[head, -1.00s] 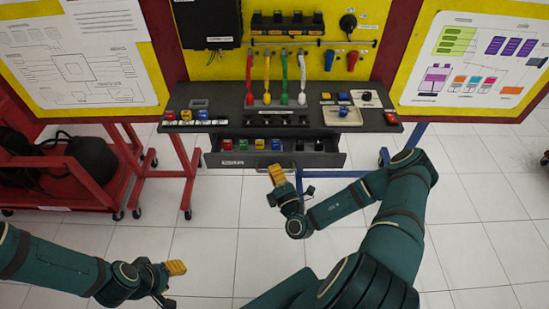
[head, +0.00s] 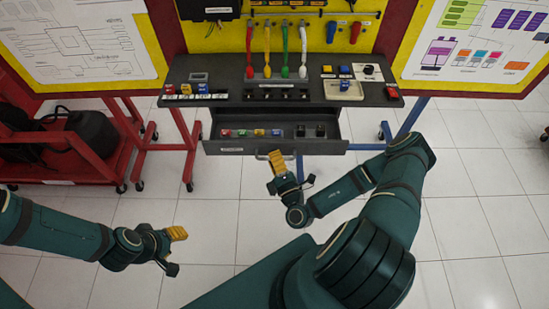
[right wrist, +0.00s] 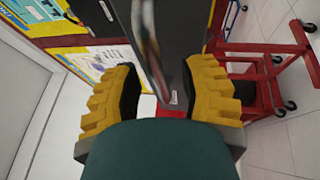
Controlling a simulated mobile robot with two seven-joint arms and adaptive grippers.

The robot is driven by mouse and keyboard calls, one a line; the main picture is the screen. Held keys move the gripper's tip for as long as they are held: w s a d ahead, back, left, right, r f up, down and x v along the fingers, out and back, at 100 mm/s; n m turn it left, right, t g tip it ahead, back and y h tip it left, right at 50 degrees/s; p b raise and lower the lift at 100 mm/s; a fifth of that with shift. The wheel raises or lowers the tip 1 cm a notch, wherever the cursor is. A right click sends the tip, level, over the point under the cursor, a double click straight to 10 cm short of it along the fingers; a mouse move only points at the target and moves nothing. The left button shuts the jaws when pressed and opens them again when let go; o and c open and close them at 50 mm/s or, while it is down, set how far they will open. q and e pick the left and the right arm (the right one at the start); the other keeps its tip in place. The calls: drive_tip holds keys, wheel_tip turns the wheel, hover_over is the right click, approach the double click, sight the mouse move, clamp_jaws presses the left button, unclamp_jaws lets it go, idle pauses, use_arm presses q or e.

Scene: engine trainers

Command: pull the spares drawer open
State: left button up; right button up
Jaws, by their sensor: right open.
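The spares drawer (head: 230,148) is dark grey and stands well out from under the bench top, its inside showing. Its pale bar handle (head: 262,157) is on the front, partly hidden by my right gripper. My right gripper (head: 292,179) is at the handle with its fingers spread. In the right wrist view, a blurred metal bar (right wrist: 147,40) shows between and beyond the open yellow fingers of the right gripper (right wrist: 161,95); I cannot tell whether they touch it. My left gripper (head: 174,250) is at the lower left, away from the drawer, fingers apart and empty.
Several small coloured blocks (head: 259,133) and dark pieces lie in the drawer. The bench top (head: 225,97) above carries switches and coloured-handled tools. A red cart (head: 65,165) stands at the left. The tiled floor (head: 470,220) is clear at the right.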

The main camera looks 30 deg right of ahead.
drive_tip(key=v, duration=1.2)
drive_tip(key=shift+r, duration=0.1)
